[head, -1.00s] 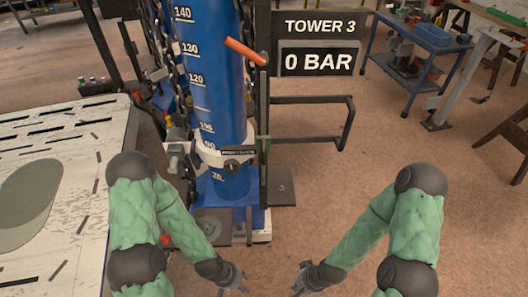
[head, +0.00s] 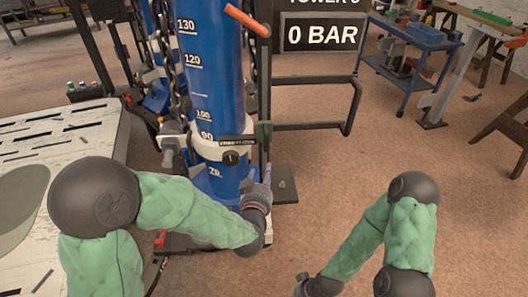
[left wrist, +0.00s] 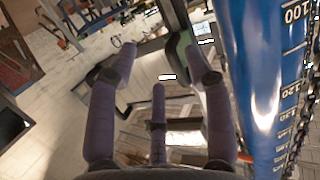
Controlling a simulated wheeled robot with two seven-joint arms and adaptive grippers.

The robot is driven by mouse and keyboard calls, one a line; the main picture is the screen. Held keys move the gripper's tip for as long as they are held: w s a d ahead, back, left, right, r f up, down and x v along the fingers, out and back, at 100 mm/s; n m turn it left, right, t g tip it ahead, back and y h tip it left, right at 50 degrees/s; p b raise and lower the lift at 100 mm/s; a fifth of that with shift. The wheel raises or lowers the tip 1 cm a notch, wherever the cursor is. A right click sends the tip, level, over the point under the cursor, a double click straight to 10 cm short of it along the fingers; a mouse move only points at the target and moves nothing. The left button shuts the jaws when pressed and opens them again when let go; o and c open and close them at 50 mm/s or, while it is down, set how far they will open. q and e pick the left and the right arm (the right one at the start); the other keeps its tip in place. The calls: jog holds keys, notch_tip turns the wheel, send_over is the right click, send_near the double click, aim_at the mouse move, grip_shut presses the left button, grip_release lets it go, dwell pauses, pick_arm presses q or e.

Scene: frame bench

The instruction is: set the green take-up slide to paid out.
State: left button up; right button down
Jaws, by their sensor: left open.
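The green take-up slide (head: 265,131) shows as a small green piece on the dark upright rail just right of the blue tower column (head: 212,80). A green part that looks like it (left wrist: 179,48) shows in the left wrist view, beyond the fingertips and nearer the right finger. My left gripper (head: 259,180) is open and empty, below the slide and in front of the rail's lower part. The left wrist view shows its fingers spread (left wrist: 160,70). No contact with the slide can be made out. My right gripper (head: 301,281) is low at the bottom edge; its fingers are too cut off to read.
A white clamp collar (head: 215,147) with a black knob circles the column, close left of the slide. An orange lever (head: 246,20) sticks out above. A dark tube frame (head: 315,126) and a 0 BAR sign (head: 322,35) stand right.

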aim_at(268, 141)
pick_arm(q)
notch_tip(268, 141, up, 6)
jog(key=s+t+b, duration=0.1)
jog(key=t, duration=0.1)
jog(key=shift+y, duration=0.3)
jog(key=w, duration=0.3)
jog(key=w+d+b, duration=0.1)
jog(key=w, duration=0.3)
jog(key=w+b, duration=0.1)
jog(key=w, duration=0.2)
jog(key=shift+w+d+r, duration=0.1)
jog(key=shift+w+d, duration=0.2)
jog(key=shift+w, duration=0.05)
jog(key=shift+c, duration=0.3)
grip_shut()
